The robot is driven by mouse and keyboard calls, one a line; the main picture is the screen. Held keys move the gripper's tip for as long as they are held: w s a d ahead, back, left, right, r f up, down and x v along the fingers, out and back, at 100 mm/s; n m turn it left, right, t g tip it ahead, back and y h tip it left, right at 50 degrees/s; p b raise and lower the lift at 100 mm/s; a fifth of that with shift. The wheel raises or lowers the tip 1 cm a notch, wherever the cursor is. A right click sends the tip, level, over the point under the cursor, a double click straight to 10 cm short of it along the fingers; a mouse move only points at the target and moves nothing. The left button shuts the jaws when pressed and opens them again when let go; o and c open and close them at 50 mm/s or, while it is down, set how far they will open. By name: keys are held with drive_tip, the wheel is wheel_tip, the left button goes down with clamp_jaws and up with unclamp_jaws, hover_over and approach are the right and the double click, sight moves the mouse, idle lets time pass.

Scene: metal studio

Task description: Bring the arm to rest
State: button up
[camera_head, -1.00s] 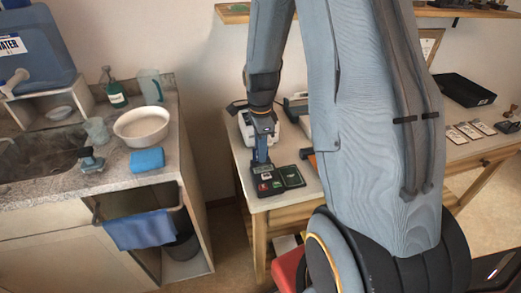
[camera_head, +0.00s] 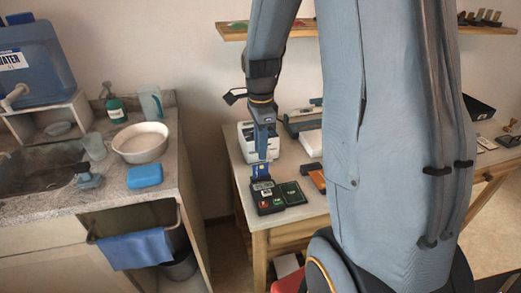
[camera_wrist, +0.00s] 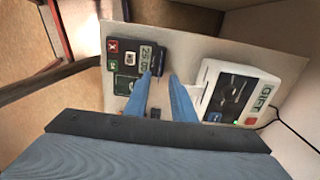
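My arm reaches down over the table (camera_head: 290,226) in the head view. My gripper (camera_head: 260,168) hangs close above a black keypad device (camera_head: 275,196) with a small display and red and green buttons. In the wrist view, the two blue fingers of my gripper (camera_wrist: 161,77) stand apart with a gap between their tips. The black device (camera_wrist: 127,68) lies just beyond the left fingertip. A small dark item shows between the fingers, too unclear to name. I see no held object.
A white device with a screen (camera_wrist: 240,93) stands right of the fingers in the wrist view. Left of the table are a counter with a white bowl (camera_head: 140,142), a blue sponge (camera_head: 145,176) and a sink (camera_head: 40,168). A wall shelf (camera_head: 232,32) is above.

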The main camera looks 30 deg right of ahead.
idle(0.3)
drive_tip(key=s+a+n, duration=0.5)
drive_tip(key=s+n, duration=0.2)
drive_tip(key=n, duration=0.3)
drive_tip(key=s+a+r+n+t, duration=0.1)
drive_tip(key=s+a+n, duration=0.4)
drive_tip(key=n, duration=0.5)
drive_tip(key=shift+s+a+r, duration=0.25)
drive_tip(key=shift+s, duration=0.8)
